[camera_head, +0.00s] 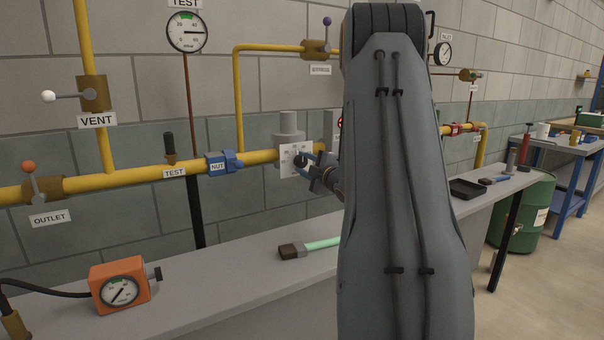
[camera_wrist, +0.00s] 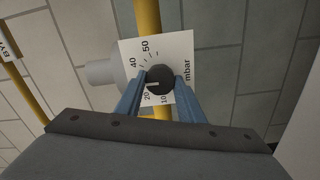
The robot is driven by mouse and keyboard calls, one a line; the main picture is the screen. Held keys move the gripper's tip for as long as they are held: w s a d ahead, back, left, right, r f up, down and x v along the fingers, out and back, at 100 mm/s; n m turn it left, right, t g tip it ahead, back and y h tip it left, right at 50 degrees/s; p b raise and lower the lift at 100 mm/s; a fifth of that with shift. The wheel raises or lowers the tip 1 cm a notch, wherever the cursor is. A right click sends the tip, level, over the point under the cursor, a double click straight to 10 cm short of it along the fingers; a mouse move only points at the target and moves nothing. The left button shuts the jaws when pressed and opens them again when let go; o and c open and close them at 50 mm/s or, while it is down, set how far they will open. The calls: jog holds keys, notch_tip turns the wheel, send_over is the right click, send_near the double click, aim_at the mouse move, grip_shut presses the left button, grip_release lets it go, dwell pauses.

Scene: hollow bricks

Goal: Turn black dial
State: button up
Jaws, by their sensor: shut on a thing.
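The black dial (camera_wrist: 160,80) sits on a white scale plate (camera_wrist: 182,52) with printed numbers and "mbar". In the wrist view, the blue fingers of my gripper (camera_wrist: 160,88) are on either side of the dial and shut on it. The dial's pale pointer mark lies towards the 20 side of the scale. In the head view, my gripper (camera_head: 312,170) reaches the plate (camera_head: 287,158) on the grey regulator (camera_head: 288,124). The dial (camera_head: 299,159) shows small there, and my arm hides what lies to its right.
A black tray (camera_head: 468,188) lies further right.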

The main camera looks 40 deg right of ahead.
jog(key=n+b, duration=0.3)
jog(key=b, duration=0.1)
jog(key=n+b, duration=0.2)
jog(key=b, duration=0.1)
jog(key=shift+f+n, duration=0.25)
jog(key=shift+n, duration=0.05)
jog(key=n+b, duration=0.4)
jog(key=b, duration=0.2)
jog(key=shift+r, duration=0.1)
jog(key=shift+n, duration=0.3)
jog(key=o, duration=1.1)
jog(key=shift+c, duration=0.2)
jog(key=shift+s+r, duration=0.1)
jog(key=s+a, duration=0.1)
jog(key=s, duration=0.6)
jog(key=shift+s+a, duration=0.15)
jog(key=shift+s, duration=0.15)
